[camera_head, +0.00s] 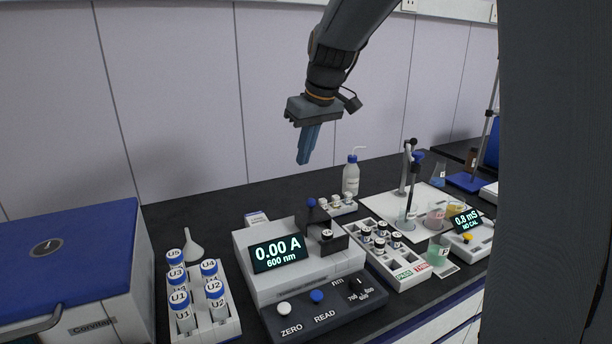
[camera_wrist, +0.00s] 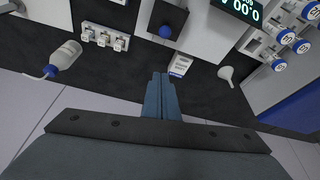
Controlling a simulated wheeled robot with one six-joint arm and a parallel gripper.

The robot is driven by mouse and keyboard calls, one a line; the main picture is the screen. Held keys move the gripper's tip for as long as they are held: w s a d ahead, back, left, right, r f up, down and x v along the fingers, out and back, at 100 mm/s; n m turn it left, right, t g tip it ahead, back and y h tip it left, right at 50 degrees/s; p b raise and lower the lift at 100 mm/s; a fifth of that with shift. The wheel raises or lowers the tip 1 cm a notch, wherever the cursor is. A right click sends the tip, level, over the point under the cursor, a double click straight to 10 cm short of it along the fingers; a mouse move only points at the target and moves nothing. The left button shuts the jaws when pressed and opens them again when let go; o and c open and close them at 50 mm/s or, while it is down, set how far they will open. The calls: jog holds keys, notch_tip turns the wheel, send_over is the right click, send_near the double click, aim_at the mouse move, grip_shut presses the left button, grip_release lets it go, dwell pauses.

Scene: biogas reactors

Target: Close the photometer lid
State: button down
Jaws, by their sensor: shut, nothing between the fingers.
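The photometer (camera_head: 262,285) is a white instrument on the black bench, with a display reading 0.00 A, 600 nm. Its dark lid (camera_head: 312,217) with a blue knob stands open at the back of the sample well. A dark-capped vial (camera_head: 327,235) shows in the well. In the wrist view the dark lid (camera_wrist: 158,14) and its blue knob appear at top centre, beyond the fingertips. My gripper (camera_head: 303,162) is shut and empty, pointing down above and behind the lid, apart from it. The fingers also show in the wrist view (camera_wrist: 161,80).
A rack of U-labelled vials (camera_head: 213,322) stands left of the photometer, near a funnel (camera_head: 192,249) and blue-lidded box (camera_head: 70,265). A vial tray (camera_head: 405,268) is at right. A wash bottle (camera_head: 351,176) and small vial rack (camera_head: 341,209) stand behind. The air around my gripper is clear.

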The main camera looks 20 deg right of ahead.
jog(key=p, duration=0.2)
send_over(307, 209)
jog(key=w+a, duration=0.2)
jog(key=w, duration=0.2)
notch_tip(307, 209, down, 9)
jog(key=shift+s+d+f+p, duration=0.1)
jog(key=shift+s+d+p, duration=0.15)
jog(key=shift+s, duration=0.45)
jog(key=shift+s+d+f+p, duration=0.15)
jog(key=shift+s+d, duration=0.25)
jog(key=shift+s, duration=0.25)
jog(key=shift+s+d+r+p, duration=0.1)
jog(key=shift+s+d+p, duration=0.15)
jog(key=shift+s, duration=0.45)
jog(key=shift+s+d, duration=0.1)
jog(key=shift+s, duration=0.25)
jog(key=s, duration=0.2)
jog(key=s+d, duration=0.1)
jog(key=s, duration=0.4)
jog(key=shift+s+d+f, duration=0.1)
jog(key=shift+d, duration=0.05)
